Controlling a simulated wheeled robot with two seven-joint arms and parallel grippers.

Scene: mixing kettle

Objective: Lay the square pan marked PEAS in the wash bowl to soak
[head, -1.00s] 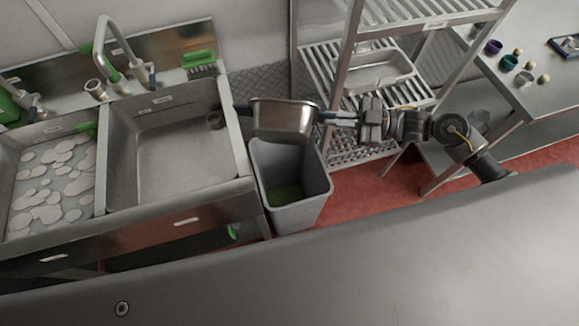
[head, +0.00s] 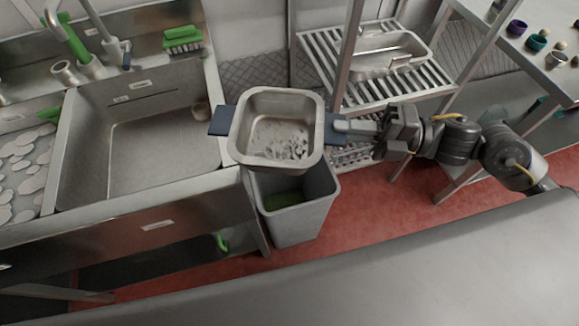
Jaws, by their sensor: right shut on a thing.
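A square steel pan (head: 277,122) with dark blue handles hangs in the air above a grey bin, with pale residue on its inside floor. No PEAS marking can be read on it. My right gripper (head: 345,130) comes from the right and is shut on the pan's right handle. The pan looks roughly level, with its open top facing up. Left of it is a double sink; its near basin (head: 150,160) looks empty except for a small cup, and the far-left basin (head: 20,170) holds water with pale foam patches. My left gripper is not in view.
The grey bin (head: 310,205) with green contents stands below the pan. A wire rack (head: 450,90) with a steel tray (head: 385,55) stands behind, right. A faucet (head: 95,25) and green brush (head: 182,40) are at the sink's back. A table with small cups is far right.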

